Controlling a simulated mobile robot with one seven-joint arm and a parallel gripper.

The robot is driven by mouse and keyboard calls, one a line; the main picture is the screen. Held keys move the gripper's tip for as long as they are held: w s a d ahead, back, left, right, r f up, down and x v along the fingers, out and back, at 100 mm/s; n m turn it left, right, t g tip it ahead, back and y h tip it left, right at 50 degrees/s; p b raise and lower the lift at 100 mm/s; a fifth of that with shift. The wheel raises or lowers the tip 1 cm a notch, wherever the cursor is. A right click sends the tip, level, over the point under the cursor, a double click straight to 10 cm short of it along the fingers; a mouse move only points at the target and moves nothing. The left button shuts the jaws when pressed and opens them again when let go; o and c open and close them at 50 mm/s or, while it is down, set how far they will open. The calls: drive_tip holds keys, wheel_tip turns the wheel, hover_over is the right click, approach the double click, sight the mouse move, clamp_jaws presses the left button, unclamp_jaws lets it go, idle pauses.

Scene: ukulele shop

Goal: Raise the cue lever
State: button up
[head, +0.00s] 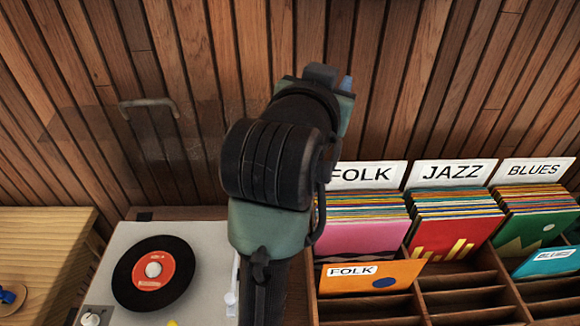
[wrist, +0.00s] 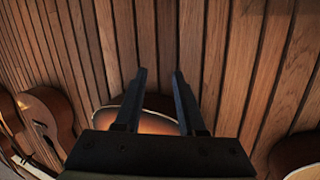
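A turntable (head: 205,235) stands at the lower left of the head view, with a black record (head: 128,285) with a red label on it. A slim white part (head: 232,290), which looks like the tonearm, shows at its right side, partly behind my arm. I cannot make out the cue lever; my arm covers part of that side. In the wrist view my gripper (wrist: 160,73) is open and empty, its two black fingers apart, facing a wood-slat wall and a sunburst guitar (wrist: 155,122). The gripper's fingers cannot be made out in the head view.
A clear raised lid with a grey handle (head: 147,103) stands behind the turntable. A wooden record rack (head: 465,300) with folk, jazz and blues sleeves is at the right. A wooden table (head: 45,245) is at the left. More guitars (wrist: 48,118) show in the wrist view.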

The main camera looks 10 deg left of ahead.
drive_tip(key=s+a+f+g+b, duration=0.1)
drive_tip(key=a+f+g, duration=0.2)
drive_tip(key=f, duration=0.6)
drive_tip(key=s+a+f+g, duration=0.1)
drive_tip(key=a+f+g, duration=0.25)
drive_tip(key=f, duration=0.55)
drive_tip(key=s+a+f+m+g+h, duration=0.1)
drive_tip(key=s+a+f+g+h, duration=0.1)
drive_tip(key=s+a+f+g, duration=0.45)
drive_tip(key=shift+t, duration=0.6)
drive_tip(key=x, duration=1.1)
drive_tip(key=shift+s+a+f, duration=0.25)
drive_tip(key=shift+s+f, duration=0.05)
drive_tip(key=shift+f, duration=0.05)
clamp_jaws()
